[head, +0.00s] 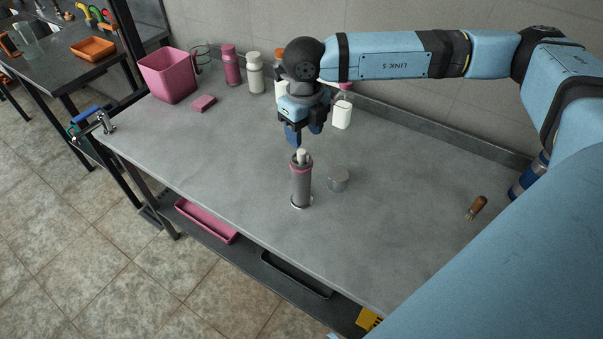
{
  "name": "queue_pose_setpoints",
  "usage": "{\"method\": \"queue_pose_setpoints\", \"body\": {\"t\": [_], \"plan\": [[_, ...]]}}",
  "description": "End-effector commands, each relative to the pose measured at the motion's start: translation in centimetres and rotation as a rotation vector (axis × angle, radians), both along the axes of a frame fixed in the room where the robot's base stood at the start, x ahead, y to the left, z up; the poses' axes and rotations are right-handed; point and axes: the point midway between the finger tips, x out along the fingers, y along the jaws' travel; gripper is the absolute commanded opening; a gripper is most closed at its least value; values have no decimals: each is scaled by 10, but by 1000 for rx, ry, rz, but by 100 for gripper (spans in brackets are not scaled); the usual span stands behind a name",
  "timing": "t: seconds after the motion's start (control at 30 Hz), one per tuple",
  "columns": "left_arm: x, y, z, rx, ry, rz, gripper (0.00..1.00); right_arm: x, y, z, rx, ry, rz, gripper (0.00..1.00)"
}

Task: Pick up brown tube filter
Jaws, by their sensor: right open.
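A brown-grey tube (301,187) stands upright on the grey worktop (230,170). It has a pink ring near its top and a pale base. A whitish piece (301,157) sticks up out of its top; I take this to be the tube filter, but its lower part is hidden inside. My right gripper (302,137) is above and slightly behind the tube, pointing down, open and empty. It appears apart from the tube. My left gripper is not in view.
A brown-handled tool (476,207) lies at the right. Bottles (254,73) and a pink bin (167,75) stand at the back left, with a pink block (203,103) nearby. The worktop's left part is clear.

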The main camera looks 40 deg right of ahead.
Motion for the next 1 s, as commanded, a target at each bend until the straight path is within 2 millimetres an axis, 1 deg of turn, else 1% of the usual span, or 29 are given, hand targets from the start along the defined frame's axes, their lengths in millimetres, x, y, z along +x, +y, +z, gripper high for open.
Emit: {"method": "queue_pose_setpoints", "body": {"t": [0.07,0.23,0.33,0.43,0.63,0.67,0.7,0.87,0.9,1.0], "plan": [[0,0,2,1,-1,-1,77,-1,2,-6,0,3,1,51],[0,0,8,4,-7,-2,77,-1,8,-31,0,4,2,51],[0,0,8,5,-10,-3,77,0,7,-44,0,3,0,51],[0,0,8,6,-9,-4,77,0,7,-50,0,2,0,51],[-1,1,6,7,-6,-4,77,0,7,-52,0,1,0,51],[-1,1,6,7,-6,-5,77,0,7,-52,0,1,0,49],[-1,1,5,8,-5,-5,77,0,7,-52,0,1,0,40],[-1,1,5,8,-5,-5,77,0,7,-51,0,1,0,3],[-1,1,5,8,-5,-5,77,0,7,-51,0,1,0,0],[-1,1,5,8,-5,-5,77,0,7,-51,0,1,0,0]]}}
